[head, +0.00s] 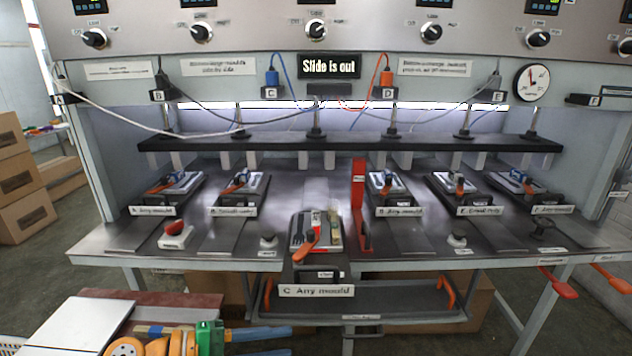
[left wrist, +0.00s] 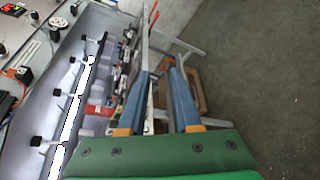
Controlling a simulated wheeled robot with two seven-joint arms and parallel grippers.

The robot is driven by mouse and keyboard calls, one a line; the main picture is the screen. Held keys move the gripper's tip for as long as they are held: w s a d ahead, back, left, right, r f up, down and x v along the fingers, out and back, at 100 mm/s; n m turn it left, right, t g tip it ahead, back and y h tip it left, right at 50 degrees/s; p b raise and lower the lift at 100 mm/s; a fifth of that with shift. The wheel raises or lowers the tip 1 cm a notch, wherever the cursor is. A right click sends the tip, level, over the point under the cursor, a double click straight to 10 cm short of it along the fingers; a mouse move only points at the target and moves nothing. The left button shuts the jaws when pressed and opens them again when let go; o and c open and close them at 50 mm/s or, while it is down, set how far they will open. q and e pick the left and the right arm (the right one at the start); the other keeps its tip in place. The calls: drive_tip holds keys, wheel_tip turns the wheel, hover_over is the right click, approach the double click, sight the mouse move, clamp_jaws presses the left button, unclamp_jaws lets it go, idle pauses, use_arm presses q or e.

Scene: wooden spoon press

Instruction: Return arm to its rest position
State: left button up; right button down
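My left gripper (head: 292,342) is at the bottom left of the head view, below the front of the press bench, pointing right. It has a green palm and two blue fingers. In the left wrist view its fingers (left wrist: 157,66) stand apart with a gap between them, and nothing is held. The press shows beyond the fingers there, tilted on its side. My right gripper is not in either view. The centre mould slide (head: 316,290), labelled "C Any mould", sticks out past the bench edge. It carries a mould with an orange handle. A sign (head: 329,66) reads "Slide is out".
Several mould stations line the bench (head: 240,248) under a black press bar (head: 350,143). A red upright lever (head: 359,205) stands right of the centre slide. A dark tray (head: 400,299) hangs below. Cardboard boxes (head: 18,200) stand at left. Red-handled levers (head: 560,283) jut out at right.

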use_arm(q)
drive_tip(key=s+f+m+g+y, duration=0.2)
drive_tip(key=s+f+m+y, duration=0.7)
drive_tip(key=f, duration=0.7)
drive_tip(key=s+a+f+m+y, duration=0.3)
drive_tip(key=s+a+y, duration=0.2)
drive_tip(key=s+a, duration=0.45)
wheel_tip(320, 180, down, 15)
drive_tip(key=s, duration=0.2)
drive_tip(key=s+a+f+g, duration=0.2)
drive_tip(key=s+f, duration=0.8)
drive_tip(key=s, duration=0.2)
drive_tip(key=shift+a+f+y+p, duration=0.25)
drive_tip(key=shift+y+p, duration=0.05)
drive_tip(key=shift+p, duration=0.1)
